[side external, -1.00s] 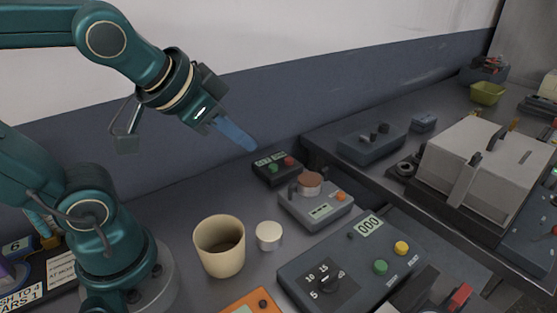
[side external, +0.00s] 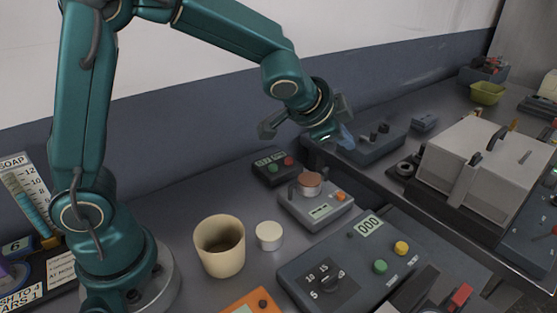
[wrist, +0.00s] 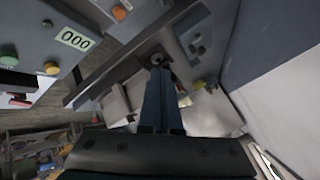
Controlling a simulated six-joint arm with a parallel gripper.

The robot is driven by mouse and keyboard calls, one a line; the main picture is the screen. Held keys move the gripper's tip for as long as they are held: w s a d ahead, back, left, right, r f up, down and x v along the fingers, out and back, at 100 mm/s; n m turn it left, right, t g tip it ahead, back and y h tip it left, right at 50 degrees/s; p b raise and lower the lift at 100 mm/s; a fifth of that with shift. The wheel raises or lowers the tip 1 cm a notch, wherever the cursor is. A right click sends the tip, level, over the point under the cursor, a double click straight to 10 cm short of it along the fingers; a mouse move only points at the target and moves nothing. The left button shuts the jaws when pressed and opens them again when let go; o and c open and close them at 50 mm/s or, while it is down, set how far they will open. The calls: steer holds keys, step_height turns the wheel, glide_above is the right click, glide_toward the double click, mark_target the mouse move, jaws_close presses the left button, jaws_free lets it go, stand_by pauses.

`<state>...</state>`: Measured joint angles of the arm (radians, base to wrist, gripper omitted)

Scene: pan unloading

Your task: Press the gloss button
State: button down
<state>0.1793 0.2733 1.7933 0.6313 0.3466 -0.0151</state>
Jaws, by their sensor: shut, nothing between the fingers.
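My gripper (side external: 345,137) is shut and empty, its blue fingers pointing down in front of the dark grey box with small knobs (side external: 372,146). In the wrist view its fingers (wrist: 160,80) lie together. No label reading gloss is legible, so I cannot tell which button it is. A grey control box (side external: 300,270) has a dial, a 000 display, a green button (side external: 380,267) and a yellow button (side external: 401,248). A small black box (side external: 268,178) carries a green and a red button (side external: 288,160). A light grey unit (side external: 318,210) has an orange button (side external: 341,196).
A beige cup (side external: 220,255) and a white round lid or puck (side external: 269,236) stand on the bench. A large pale-lidded machine (side external: 500,160) stands on the right-hand bench. A green tray (side external: 487,92) is farther back.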

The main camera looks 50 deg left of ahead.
steer(key=shift+d+f, duration=0.1)
steer(key=shift+f, duration=0.1)
glide_above(335, 201)
steer(key=shift+w+f, duration=0.15)
steer(key=shift+f, duration=4.2)
steer(key=shift+f, duration=0.15)
steer(key=shift+f, duration=0.3)
steer(key=shift+f, duration=0.5)
steer(key=shift+r, duration=0.95)
